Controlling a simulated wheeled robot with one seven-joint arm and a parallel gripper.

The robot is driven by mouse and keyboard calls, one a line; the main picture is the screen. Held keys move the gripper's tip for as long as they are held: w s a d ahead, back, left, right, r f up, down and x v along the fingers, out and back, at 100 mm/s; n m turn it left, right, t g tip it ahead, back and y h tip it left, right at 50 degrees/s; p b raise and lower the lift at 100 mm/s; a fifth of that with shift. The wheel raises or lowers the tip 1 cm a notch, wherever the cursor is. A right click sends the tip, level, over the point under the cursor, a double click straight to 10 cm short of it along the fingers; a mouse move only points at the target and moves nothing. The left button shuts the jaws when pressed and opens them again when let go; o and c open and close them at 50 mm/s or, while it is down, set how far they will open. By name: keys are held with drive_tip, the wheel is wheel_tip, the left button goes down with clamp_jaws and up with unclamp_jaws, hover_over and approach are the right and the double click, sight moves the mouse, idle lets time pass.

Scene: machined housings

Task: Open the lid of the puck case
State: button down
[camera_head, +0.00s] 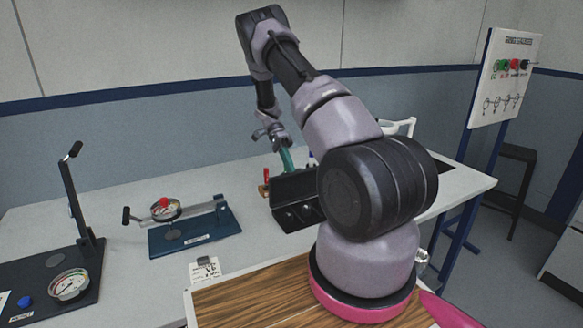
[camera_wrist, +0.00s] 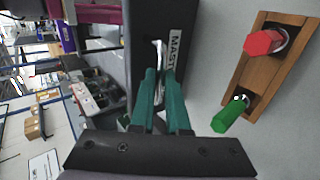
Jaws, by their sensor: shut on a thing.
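The black puck case (camera_head: 287,222) stands on the bench, partly hidden behind my arm. The fingertip contact is small and partly hidden.
A wooden block (camera_wrist: 250,75) with a red hex plug (camera_wrist: 264,43) and a green hex plug (camera_wrist: 230,115) is close beside the case. A blue gauge fixture (camera_head: 195,238) stands left of it. Bare bench lies between them. A white-handled object (camera_head: 400,126) is behind my arm.

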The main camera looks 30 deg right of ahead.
drive_tip(key=shift+w+a+f, duration=0.1)
drive_tip(key=shift+w+f, duration=0.45)
drive_tip(key=shift+f, duration=0.05)
drive_tip(key=c, duration=0.9)
unclamp_jaws()
drive_tip(key=shift+w, duration=0.1)
drive_tip(key=shift+r, duration=0.1)
drive_tip(key=v, duration=1)
drive_tip(key=shift+w+r, duration=0.15)
drive_tip(key=shift+w, duration=0.2)
drive_tip(key=shift+c, duration=0.3)
